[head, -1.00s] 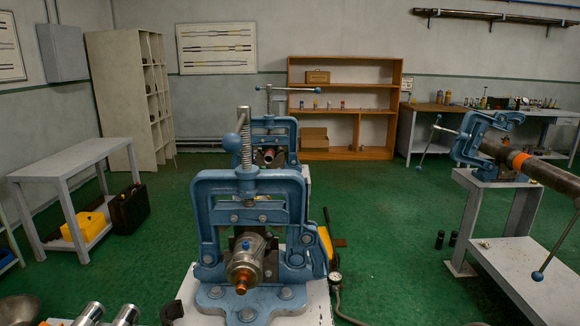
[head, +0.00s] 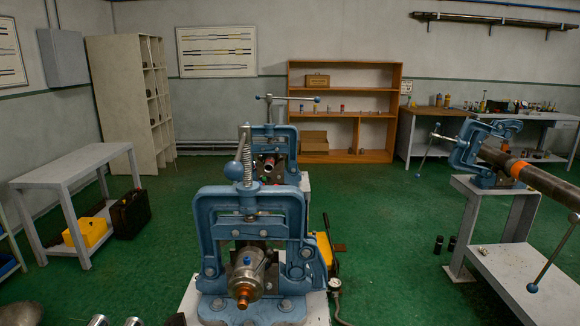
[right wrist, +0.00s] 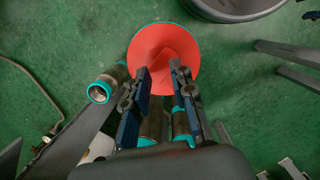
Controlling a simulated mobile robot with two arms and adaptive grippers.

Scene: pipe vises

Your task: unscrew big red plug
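In the right wrist view, a large round red-orange piece with a cone-like middle (right wrist: 163,50) lies beyond my right gripper (right wrist: 160,70). I cannot tell whether it is the big red plug. The right gripper's two dark fingers stand apart, with pipe-like cylinders with teal rims (right wrist: 103,88) showing below and between them. I see nothing clearly held. In the head view, a blue pipe vise (head: 208,225) holds a metal pipe piece (head: 247,268) with a copper-coloured end (head: 243,294). Neither gripper shows in the head view, and I see no clear red plug there.
A second blue vise (head: 285,140) stands behind the first. A third vise (head: 465,150) at right holds a long pipe (head: 545,176) with an orange band. A grey table (head: 75,168) stands at left. Metal cylinder ends (head: 133,322) show at the bottom left. Green floor is open around the vises.

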